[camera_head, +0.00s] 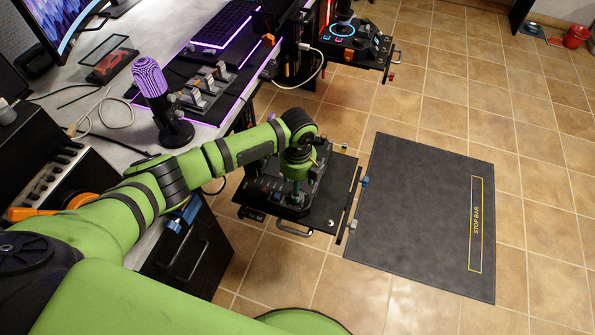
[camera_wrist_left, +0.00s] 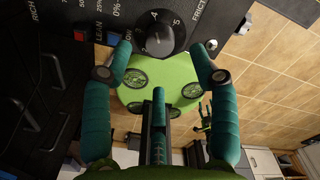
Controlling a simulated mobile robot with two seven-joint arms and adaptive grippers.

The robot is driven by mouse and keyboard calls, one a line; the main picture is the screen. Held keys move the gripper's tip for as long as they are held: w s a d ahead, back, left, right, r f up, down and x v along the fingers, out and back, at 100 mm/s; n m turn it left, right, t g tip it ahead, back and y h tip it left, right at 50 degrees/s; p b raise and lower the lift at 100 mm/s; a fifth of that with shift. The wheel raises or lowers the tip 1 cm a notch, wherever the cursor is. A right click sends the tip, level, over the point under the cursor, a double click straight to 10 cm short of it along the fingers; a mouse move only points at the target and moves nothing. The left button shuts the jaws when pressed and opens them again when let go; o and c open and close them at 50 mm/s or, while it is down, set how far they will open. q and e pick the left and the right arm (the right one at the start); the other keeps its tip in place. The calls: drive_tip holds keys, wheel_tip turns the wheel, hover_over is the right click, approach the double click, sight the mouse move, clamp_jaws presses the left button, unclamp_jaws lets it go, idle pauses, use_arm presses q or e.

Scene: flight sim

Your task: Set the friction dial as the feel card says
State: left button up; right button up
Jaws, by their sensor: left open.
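The friction dial (camera_wrist_left: 160,42) is a round black knob on a dark panel (camera_wrist_left: 235,15) at the top of the left wrist view. Pale numbers surround it, and part of the word FRICTION shows at right. Its exact setting cannot be read. My left gripper (camera_wrist_left: 161,55) has teal fingers spread apart, one on each side of the dial; contact cannot be told. In the head view my left gripper (camera_head: 296,190) points down over a black control unit (camera_head: 262,190) beside the desk, and my wrist hides the dial. I see no readable feel card. My right gripper is out of view.
A dark mat marked STOP BAR (camera_head: 420,210) lies on the tiled floor to the right. The desk holds a purple microphone (camera_head: 152,85), a lit keyboard (camera_head: 222,22) and a lever unit (camera_head: 207,88). Another control unit (camera_head: 345,45) stands at the back.

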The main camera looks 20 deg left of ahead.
use_arm(q)
wheel_tip(320, 180, up, 7)
drive_tip(key=shift+f, duration=0.2)
idle(0.5)
